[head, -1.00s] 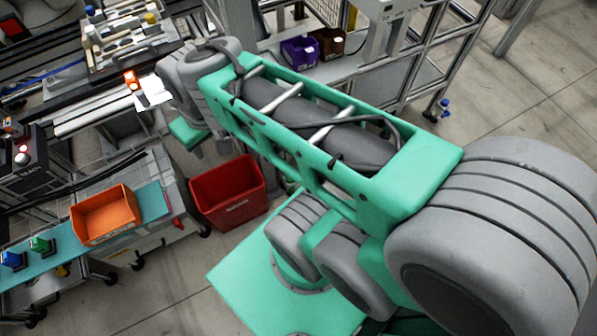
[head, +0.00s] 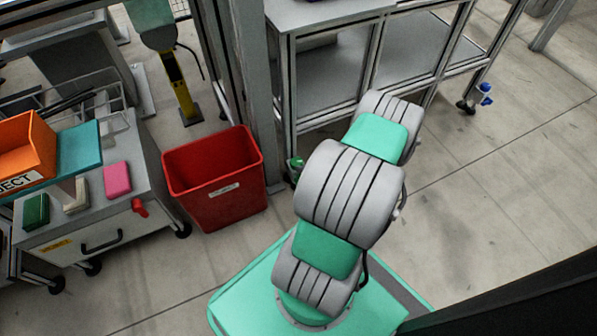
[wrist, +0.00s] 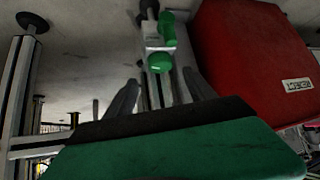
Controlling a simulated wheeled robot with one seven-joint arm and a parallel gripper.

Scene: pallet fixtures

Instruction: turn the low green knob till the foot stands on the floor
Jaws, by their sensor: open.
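The green knob (wrist: 160,63) sits on a pale bracket at the end of a bench post in the wrist view, where the floor lies at the top. A second green part (wrist: 167,28) is just beyond it. A dark foot (wrist: 149,10) shows past the bracket; whether it touches the floor I cannot tell. My gripper (wrist: 160,78) is open, its dark fingers on either side of the knob in the picture; contact cannot be judged. In the head view, green (head: 296,164) shows low at the bench's left leg, and my arm hides the gripper.
A red bin (head: 213,190) stands left of the bench leg, close to my gripper's side in the wrist view (wrist: 255,60). The grey bench (head: 335,15) has a blue knob (head: 485,88) at its right leg. A drawer cart (head: 85,235) stands left. Floor at right is clear.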

